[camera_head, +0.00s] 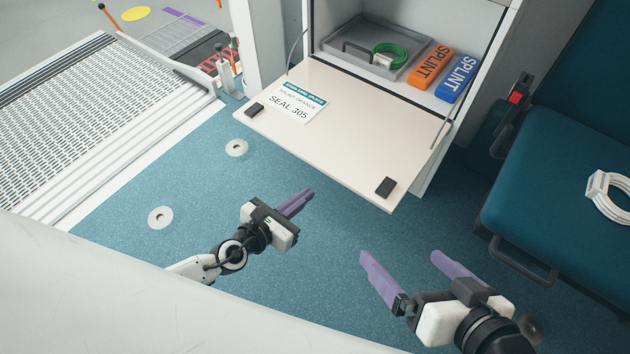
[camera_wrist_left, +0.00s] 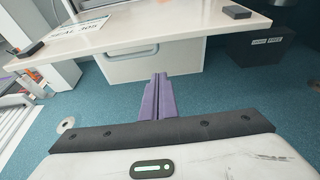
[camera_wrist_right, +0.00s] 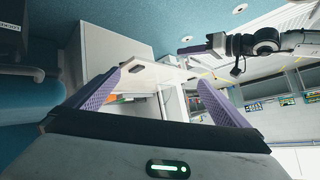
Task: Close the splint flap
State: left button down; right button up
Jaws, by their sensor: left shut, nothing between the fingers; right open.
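The splint flap (camera_head: 340,130) is a cream panel hanging open, lowered to about level, in front of the cabinet. It bears a "SEAL 305" label (camera_head: 290,103) and two black blocks at its outer corners. It also shows in the left wrist view (camera_wrist_left: 165,24) and the right wrist view (camera_wrist_right: 160,72). My left gripper (camera_head: 308,193) is shut and empty, below and in front of the flap's outer edge, apart from it. Its closed purple fingers (camera_wrist_left: 159,80) point toward the flap. My right gripper (camera_head: 402,256) is open and empty, in front of the flap's right corner.
Inside the cabinet are a grey tray (camera_head: 352,58) with a green coil (camera_head: 389,54), an orange splint (camera_head: 432,64) and a blue splint (camera_head: 457,78). A teal seat (camera_head: 540,210) stands at right, a ramp (camera_head: 90,110) at left. The blue floor between is mostly clear.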

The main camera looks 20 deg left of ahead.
pick_arm(q)
jog(key=w, duration=0.1)
jog(key=w+d+r, duration=0.1)
jog(key=w, duration=0.1)
jog(key=w+r+p, duration=0.1)
jog(key=shift+w+d+r, duration=0.2)
jog(key=shift+d, duration=0.1)
pick_arm(e)
jog(key=shift+d+f, duration=0.2)
jog(key=shift+f, duration=0.2)
